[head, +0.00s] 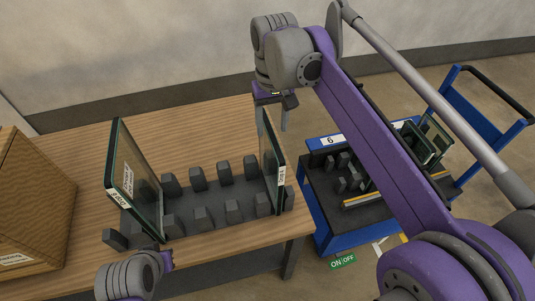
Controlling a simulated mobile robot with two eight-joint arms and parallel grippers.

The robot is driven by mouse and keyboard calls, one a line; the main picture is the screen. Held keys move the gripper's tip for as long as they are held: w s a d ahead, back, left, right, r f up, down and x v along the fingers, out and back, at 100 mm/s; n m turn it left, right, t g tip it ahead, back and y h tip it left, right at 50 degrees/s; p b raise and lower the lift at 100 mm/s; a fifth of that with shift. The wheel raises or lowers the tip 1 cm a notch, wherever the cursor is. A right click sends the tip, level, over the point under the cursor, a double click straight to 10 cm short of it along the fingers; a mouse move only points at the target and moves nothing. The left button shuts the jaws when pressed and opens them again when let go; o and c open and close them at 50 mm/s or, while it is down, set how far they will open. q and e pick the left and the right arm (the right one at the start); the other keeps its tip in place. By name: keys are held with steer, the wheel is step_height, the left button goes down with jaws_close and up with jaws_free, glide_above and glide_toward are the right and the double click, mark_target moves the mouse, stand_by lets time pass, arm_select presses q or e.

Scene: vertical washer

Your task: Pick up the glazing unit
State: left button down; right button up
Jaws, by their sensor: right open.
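Two glazing units with dark edges and white labels stand upright in a dark pegged rack (190,207) on a wooden table. The left glazing unit (137,175) is larger in view. The right glazing unit (271,165) stands near the table's right edge. My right gripper (273,108) points down at the top of the right unit. It is open, with a finger beside the unit's upper edge; I cannot tell whether it touches. My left gripper (168,258) is at the front edge, near the left unit's lower corner; its fingers are hardly visible.
A cardboard box (35,205) stands at the table's left. A blue cart (335,235) marked 6, with a pegged rack and more glass panes (432,140), stands to the right, partly hidden by my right arm. The wooden table (190,125) is clear behind the rack.

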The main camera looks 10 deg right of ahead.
mark_target(271, 134)
steer(key=shift+w+a+f, duration=0.15)
steer(key=shift+w+f, duration=0.6)
steer(key=shift+s+f, duration=0.2)
steer(key=shift+f, duration=0.45)
steer(key=shift+s+f, duration=0.2)
steer(key=shift+f, duration=0.4)
steer(key=shift+s+f, duration=0.1)
steer(key=shift+f, duration=0.25)
steer(key=f, duration=0.5)
steer(key=shift+w+f, duration=0.35)
steer(key=shift+f, duration=0.05)
jaws_close()
steer(key=shift+r, duration=0.1)
